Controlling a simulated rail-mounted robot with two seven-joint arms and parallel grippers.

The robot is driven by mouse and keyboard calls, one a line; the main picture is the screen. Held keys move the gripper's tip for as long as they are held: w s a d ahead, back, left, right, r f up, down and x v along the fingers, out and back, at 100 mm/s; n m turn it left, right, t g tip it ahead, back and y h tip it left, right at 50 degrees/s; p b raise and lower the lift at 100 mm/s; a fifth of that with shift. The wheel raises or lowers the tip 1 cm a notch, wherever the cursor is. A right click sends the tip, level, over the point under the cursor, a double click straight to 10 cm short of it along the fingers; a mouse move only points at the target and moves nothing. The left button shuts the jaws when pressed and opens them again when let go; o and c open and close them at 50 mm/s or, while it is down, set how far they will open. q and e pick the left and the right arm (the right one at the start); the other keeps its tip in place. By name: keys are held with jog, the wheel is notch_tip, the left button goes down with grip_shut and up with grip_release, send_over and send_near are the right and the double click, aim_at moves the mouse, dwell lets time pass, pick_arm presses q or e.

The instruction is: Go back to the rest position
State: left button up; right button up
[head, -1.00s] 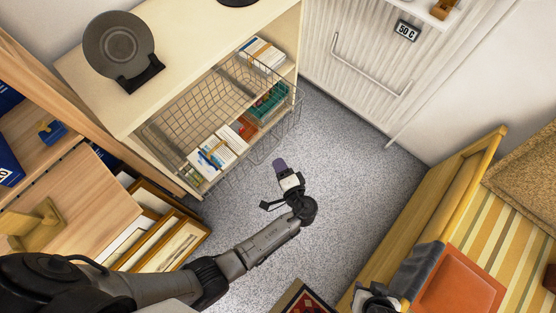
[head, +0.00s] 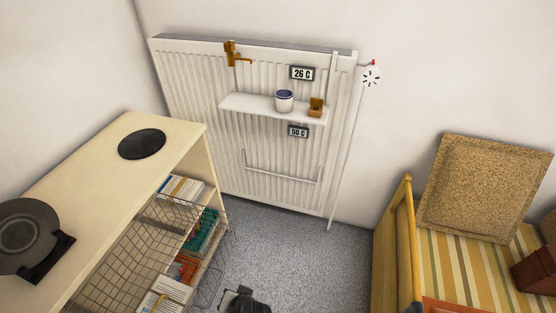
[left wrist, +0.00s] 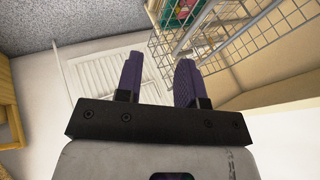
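My left gripper (left wrist: 159,62) shows in the left wrist view with its two purple fingers apart. Nothing is between them. Past them are the pale radiator, the floor and the wire basket; the fingers look clear of all of these. In the head view only a dark part of my left arm (head: 240,300) shows at the bottom edge, and the fingertips cannot be made out there. My right gripper is in neither view now.
A cream cabinet (head: 95,185) with a pulled-out wire basket (head: 125,255) stands left. The ribbed radiator (head: 200,120) carries a small shelf (head: 245,104) with a cup (head: 284,101). A yellow-framed striped seat (head: 455,275) is right. Speckled floor (head: 290,250) is free between.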

pick_arm(q)
jog(key=s+a+r+n+h+p, duration=0.1)
jog(key=s+a+r+h+p, duration=0.3)
jog(key=r, duration=0.4)
jog(key=s+a+r+h+p, duration=0.1)
jog(key=s+r+h+p, duration=0.15)
jog(key=s+r, duration=0.5)
jog(key=s+a+r+g+y+p, duration=0.2)
jog(key=s+a+p, duration=0.3)
jog(key=s+p, duration=0.45)
notch_tip(320, 180, up, 38)
jog(key=s+p, duration=0.1)
jog(key=p, duration=3.4)
jog(key=shift+s+d+f+p, duration=0.15)
jog(key=shift+s+p, duration=0.05)
jog(key=shift+p, duration=0.1)
